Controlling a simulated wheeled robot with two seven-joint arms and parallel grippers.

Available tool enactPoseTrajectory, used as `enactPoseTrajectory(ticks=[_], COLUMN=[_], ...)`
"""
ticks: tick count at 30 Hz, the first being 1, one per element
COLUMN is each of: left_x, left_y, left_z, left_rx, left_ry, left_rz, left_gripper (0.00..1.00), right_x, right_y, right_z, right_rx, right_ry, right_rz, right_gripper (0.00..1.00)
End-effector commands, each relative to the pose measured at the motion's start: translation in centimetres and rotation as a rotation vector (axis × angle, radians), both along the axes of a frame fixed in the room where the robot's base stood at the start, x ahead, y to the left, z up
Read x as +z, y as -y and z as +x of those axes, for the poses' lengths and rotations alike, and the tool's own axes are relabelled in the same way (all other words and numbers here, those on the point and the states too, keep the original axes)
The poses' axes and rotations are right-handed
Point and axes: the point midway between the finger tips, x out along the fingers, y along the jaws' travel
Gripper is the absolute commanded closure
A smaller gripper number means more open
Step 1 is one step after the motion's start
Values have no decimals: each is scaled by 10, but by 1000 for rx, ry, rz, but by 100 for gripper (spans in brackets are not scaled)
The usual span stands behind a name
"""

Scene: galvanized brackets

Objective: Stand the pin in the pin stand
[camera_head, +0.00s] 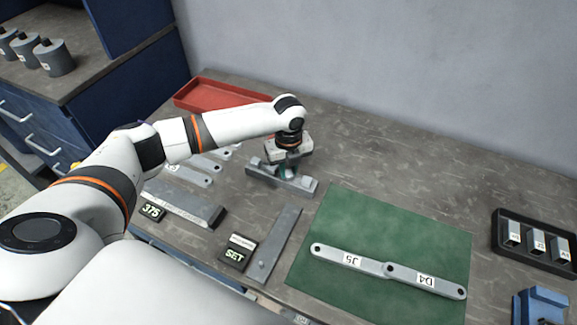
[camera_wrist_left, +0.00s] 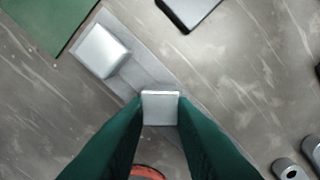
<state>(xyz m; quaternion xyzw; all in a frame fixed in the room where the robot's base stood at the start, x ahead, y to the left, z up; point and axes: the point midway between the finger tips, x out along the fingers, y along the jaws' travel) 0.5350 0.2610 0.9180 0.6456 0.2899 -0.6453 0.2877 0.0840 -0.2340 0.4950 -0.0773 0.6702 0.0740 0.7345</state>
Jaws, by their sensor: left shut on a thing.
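My left gripper (camera_head: 287,175) points down over a grey metal stand (camera_head: 298,185) with raised blocks, which I take for the pin stand. In the left wrist view, its green fingers (camera_wrist_left: 160,110) are shut on a square-ended silver piece (camera_wrist_left: 161,106), seemingly the pin, seen end-on. It is over the middle of the stand (camera_wrist_left: 133,77), in line with its length. I cannot tell whether it is seated in the stand or held above it. The fingers hide its sides and part of the stand. My right gripper is not in view.
A green mat (camera_head: 340,215) carries two joined bars. A grey bar (camera_head: 276,240) and a SET tag (camera_head: 236,252) lie in front. Labelled bars lie to the left, a red tray (camera_head: 205,93) behind. A black tray (camera_head: 500,240) and blue fixture (camera_head: 540,305) are at right. The back right is clear.

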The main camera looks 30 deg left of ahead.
Motion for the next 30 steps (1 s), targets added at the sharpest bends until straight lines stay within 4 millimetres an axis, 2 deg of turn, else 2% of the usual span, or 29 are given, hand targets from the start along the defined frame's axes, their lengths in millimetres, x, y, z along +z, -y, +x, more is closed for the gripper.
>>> enactPoseTrajectory(ticks=[9,10,14,23,26,30], left_x=[0,0,0,1,9,33], left_y=[0,0,0,0,0,0], left_z=[0,0,0,0,1,1], left_rx=[0,0,0,0,0,-2], left_ry=[1,1,1,0,2,6], left_rz=[-1,-1,-1,0,-2,-1], left_gripper=[100,72,52,52,52,52], right_x=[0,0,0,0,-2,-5], right_y=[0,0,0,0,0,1], right_z=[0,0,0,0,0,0], right_rx=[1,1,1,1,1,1], right_ry=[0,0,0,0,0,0], right_rz=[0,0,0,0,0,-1], right_gripper=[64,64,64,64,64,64])
